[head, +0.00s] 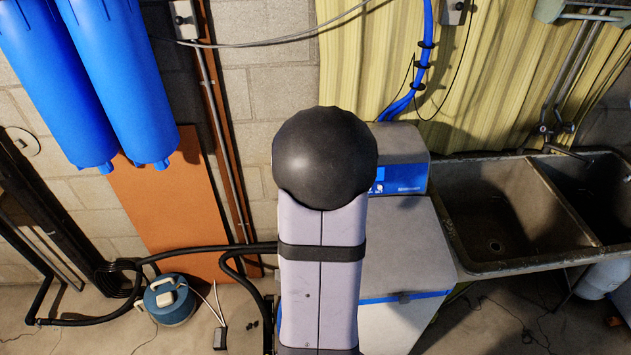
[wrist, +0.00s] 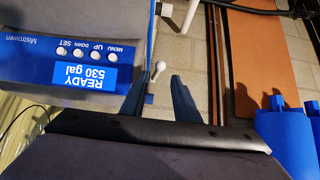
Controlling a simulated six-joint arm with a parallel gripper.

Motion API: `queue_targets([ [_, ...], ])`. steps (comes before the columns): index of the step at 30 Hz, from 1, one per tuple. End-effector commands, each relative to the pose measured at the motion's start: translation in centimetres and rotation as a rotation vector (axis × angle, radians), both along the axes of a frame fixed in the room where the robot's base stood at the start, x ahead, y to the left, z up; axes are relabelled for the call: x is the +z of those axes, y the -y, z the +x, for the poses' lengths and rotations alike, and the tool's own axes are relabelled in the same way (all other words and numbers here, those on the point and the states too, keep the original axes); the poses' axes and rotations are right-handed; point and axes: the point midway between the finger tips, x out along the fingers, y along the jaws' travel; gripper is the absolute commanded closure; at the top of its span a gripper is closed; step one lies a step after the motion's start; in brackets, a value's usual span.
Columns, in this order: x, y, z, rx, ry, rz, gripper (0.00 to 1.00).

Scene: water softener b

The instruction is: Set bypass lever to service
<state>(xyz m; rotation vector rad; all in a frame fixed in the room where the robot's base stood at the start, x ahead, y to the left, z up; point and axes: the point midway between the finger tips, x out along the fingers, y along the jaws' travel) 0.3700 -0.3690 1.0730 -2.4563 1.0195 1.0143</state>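In the wrist view the softener's control head (wrist: 75,65) appears upside down, with a blue panel, a row of buttons and a display (wrist: 83,80) reading "READY 530 gal". A small pale lever with a rounded knob (wrist: 158,66) sticks out beside the panel; I take it for the bypass lever. My gripper (wrist: 157,84) is open, with its dark blue fingers apart. The lever shows between the fingertips in the picture; I see no clear contact. In the head view the softener (head: 400,255) stands behind my arm, which hides the gripper and the lever.
A stone double sink (head: 490,215) stands to the right of the softener. Blue filter housings (head: 65,85) hang at upper left. A brown board (head: 170,205) leans on the block wall. A blue canister (head: 168,300) and black hoses lie on the floor at left.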

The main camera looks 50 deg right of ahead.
Motion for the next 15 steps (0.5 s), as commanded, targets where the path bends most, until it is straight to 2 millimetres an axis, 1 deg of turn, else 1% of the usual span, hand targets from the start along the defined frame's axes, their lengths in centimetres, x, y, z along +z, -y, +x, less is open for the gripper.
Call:
queue_targets([
  [8,-0.8,0.3,0.4,0.002,-0.002,0.001,0.72],
  [15,-2.6,1.4,1.6,0.003,-0.002,0.0,0.72],
])
